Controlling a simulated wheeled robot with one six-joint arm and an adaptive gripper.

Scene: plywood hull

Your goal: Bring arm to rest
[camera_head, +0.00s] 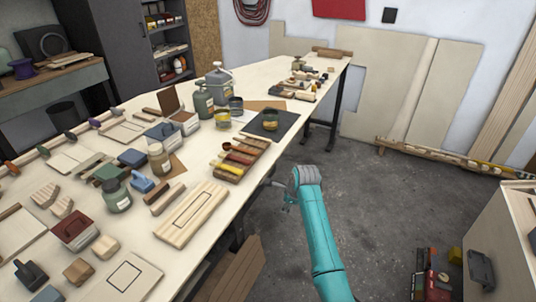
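My teal arm reaches up from the bottom of the picture, to the right of the long workbench (190,271). My gripper (283,190) is at its far end, beside the bench's right edge and over the floor. The grey wrist partly covers the gripper, and the fingers are too small to tell whether they are open or shut. No held object shows.
The bench carries bottles, cans, blocks, tools and a wooden board with an outlined rectangle (192,212) near my gripper. A toolbox (432,275) and a pale cabinet (508,262) stand at the right. The grey floor (385,205) between is clear.

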